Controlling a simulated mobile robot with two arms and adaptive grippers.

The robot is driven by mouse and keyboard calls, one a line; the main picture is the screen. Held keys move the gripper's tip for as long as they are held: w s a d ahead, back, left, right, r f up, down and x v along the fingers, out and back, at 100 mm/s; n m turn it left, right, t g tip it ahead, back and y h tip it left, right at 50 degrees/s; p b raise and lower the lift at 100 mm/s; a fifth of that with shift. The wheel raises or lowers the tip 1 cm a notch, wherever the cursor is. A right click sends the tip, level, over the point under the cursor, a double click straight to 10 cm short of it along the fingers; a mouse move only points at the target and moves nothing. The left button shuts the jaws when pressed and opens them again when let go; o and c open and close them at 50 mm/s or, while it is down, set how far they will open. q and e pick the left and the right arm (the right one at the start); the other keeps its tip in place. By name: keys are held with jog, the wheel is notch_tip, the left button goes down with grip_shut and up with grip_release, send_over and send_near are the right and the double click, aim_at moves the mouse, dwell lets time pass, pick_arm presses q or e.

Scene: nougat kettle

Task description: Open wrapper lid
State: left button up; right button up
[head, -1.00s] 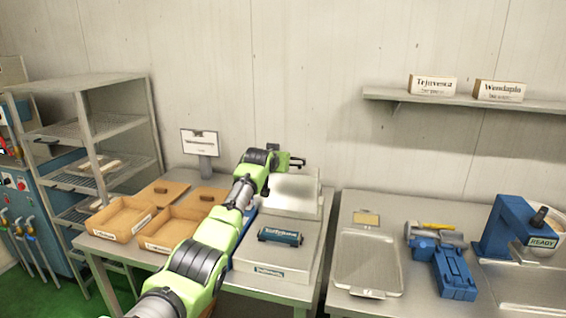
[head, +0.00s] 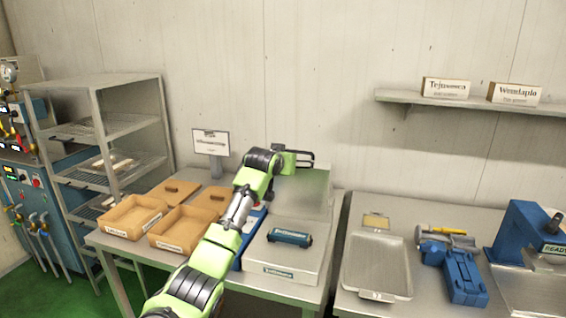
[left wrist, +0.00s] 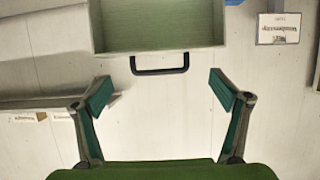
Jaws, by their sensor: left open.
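The wrapper is the steel machine on the middle table. Its label-fronted base (head: 300,258) carries a teal roll-like piece (head: 290,237), and its shiny steel lid (head: 308,196) is at the back. I cannot tell the lid's exact angle. My right gripper is out of view.
Left of the wrapper are wooden trays (head: 135,229) and a small sign (head: 211,143). A wire rack (head: 130,125) stands further left. On the right table are a metal tray (head: 378,293) and blue tools (head: 463,277). A wall shelf (head: 470,101) holds two boxes.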

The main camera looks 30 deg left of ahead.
pick_arm(q)
jog(key=v, duration=0.6)
jog(key=shift+s, duration=0.25)
jog(key=shift+r, duration=0.1)
